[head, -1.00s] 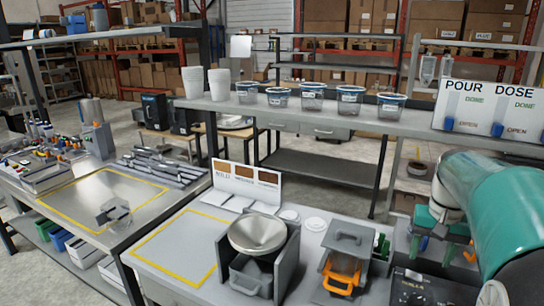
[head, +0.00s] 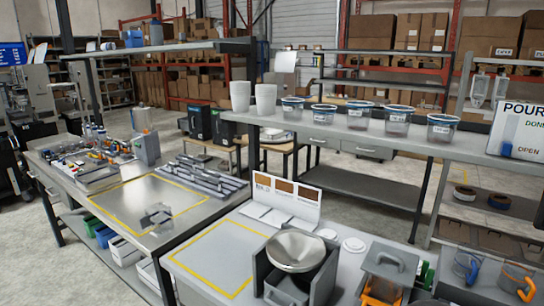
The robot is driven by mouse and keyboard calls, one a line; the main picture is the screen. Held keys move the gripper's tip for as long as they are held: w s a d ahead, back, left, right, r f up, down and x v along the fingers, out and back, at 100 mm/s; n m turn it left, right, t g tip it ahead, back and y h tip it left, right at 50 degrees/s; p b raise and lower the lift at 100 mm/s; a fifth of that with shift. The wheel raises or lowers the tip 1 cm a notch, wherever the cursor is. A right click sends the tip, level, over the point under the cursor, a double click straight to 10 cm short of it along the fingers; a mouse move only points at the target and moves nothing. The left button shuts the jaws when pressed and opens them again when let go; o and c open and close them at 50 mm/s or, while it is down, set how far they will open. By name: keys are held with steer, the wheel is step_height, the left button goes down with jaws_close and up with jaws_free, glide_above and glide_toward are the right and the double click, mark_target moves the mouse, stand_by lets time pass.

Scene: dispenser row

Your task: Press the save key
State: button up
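I cannot make out a key marked save in the head view. A blue lit screen (head: 12,56) shows at the far left edge, partly cut off, and its text is too small to read. Grey machines (head: 42,103) stand below it, also partly cut off. My gripper and arm are not in view.
A left workbench (head: 165,222) carries small parts, metal rails and a yellow-outlined area. A nearer bench (head: 215,258) holds a metal bowl (head: 296,250) in a grey stand and an orange-handled device (head: 385,280). A shelf (head: 345,130) holds lidded tubs. Floor shows between benches and racks.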

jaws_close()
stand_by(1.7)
